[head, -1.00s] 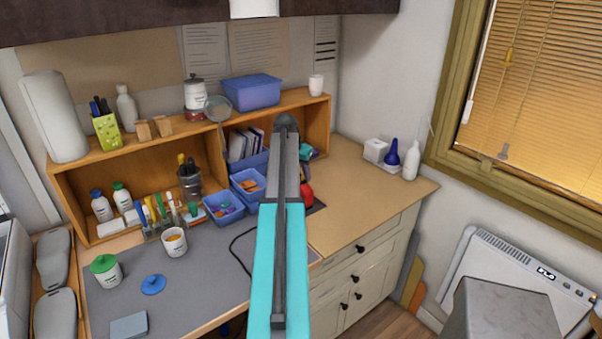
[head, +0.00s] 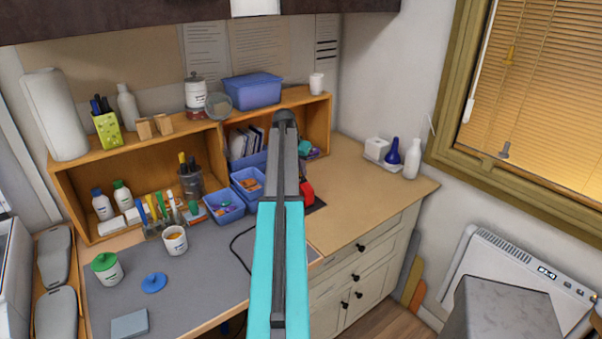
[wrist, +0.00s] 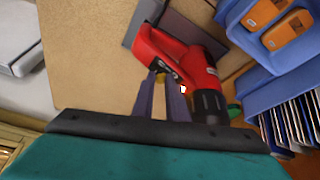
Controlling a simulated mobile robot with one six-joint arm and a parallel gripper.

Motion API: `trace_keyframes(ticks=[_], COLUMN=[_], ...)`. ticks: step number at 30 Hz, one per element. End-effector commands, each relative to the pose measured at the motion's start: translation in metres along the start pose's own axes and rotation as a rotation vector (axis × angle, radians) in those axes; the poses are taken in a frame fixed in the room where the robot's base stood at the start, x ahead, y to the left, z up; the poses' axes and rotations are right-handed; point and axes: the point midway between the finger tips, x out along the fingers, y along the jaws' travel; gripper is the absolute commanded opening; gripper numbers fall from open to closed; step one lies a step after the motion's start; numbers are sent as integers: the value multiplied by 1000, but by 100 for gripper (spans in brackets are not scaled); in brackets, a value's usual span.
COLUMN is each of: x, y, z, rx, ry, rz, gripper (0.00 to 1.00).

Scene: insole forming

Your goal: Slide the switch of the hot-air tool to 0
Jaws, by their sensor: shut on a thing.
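The hot-air tool (wrist: 203,70) is red with a dark barrel end, and it lies on a dark mat (wrist: 195,30) on the counter in the wrist view. In the head view only a small red part of it (head: 307,192) shows to the right of my arm. My gripper (wrist: 164,77) reaches the tool at the inner side of its handle. Its two narrow fingers are close together and shut on a small part there, apparently the switch (wrist: 163,68). The switch's marking and setting are too small to read.
Blue bins (head: 247,182) with orange pieces stand in the shelf close to the tool. The wooden counter (head: 365,190) right of the tool is clear. A white tray with bottles (head: 392,160) sits at its back.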

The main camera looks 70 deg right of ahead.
Motion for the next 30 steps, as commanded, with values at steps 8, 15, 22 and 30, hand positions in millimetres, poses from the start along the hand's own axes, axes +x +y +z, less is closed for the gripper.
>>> trace_keyframes(ticks=[8, 15, 22, 30], x=[-4, -6, -6, -6], y=[-17, -17, -17, -17], z=[-11, -11, -10, -10], rx=[-1, 0, 0, 0], ry=[0, 1, 1, 0], rz=[1, 0, 0, 1], gripper=[0, 0, 33, 33])
